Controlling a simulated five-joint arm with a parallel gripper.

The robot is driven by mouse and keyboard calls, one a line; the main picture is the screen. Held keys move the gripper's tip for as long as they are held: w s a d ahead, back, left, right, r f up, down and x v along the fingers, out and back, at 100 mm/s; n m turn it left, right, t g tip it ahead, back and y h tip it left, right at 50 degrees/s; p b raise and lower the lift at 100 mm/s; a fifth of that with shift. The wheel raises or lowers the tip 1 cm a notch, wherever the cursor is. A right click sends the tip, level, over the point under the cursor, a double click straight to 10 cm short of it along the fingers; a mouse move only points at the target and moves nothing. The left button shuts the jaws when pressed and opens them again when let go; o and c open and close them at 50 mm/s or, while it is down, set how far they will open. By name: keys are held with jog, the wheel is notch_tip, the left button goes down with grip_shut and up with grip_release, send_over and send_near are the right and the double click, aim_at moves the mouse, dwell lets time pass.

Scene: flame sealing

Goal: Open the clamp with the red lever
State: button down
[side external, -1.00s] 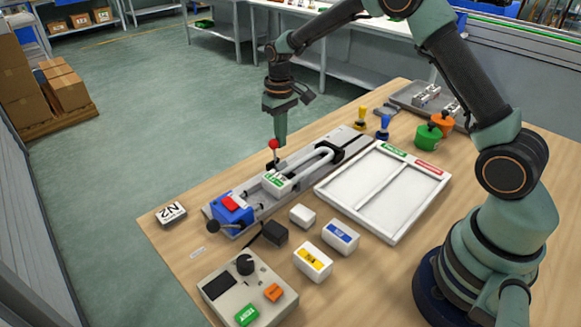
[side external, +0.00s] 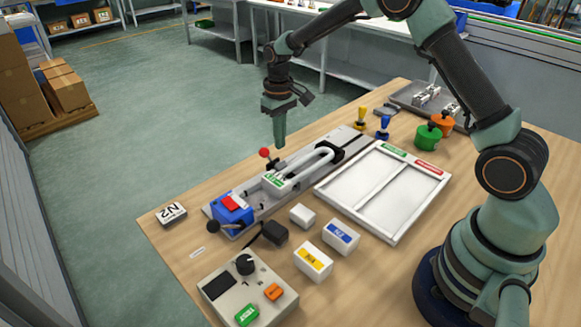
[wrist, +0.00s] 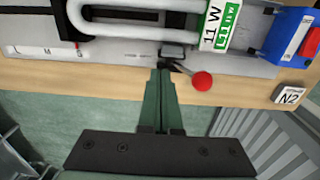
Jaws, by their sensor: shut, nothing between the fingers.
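The red lever knob (side external: 264,153) sits on a short stem at the far edge of the grey fixture rail (side external: 222,187). In the wrist view the red knob (wrist: 202,81) is just right of my fingertips, with its stem running left to a dark clamp base (wrist: 172,51). My gripper (side external: 280,143) is shut and empty, close beside the knob. The shut fingers also show in the wrist view (wrist: 161,75). A white U-shaped tube (side external: 318,152) lies on the fixture with a white and green labelled block (side external: 276,184) at its near end. Whether the clamp grips the tube cannot be told.
A blue block with a red top (side external: 232,208) is at the fixture's left end. A white divided tray (side external: 371,226) lies to the right. A control box (side external: 222,311) and several small blocks stand in front. An N2 block (side external: 171,214) is at the left.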

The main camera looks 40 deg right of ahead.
jog(key=shift+d, duration=0.2)
notch_tip(320, 180, up, 8)
dwell(0.9)
jog(key=s+a+r+t, duration=0.1)
jog(key=s+r+t, duration=0.2)
jog(key=s+r, duration=0.65)
jog(key=s+a+t, duration=0.1)
jog(key=s+t, duration=0.1)
jog(key=s, duration=1)
jog(key=shift+t, duration=0.3)
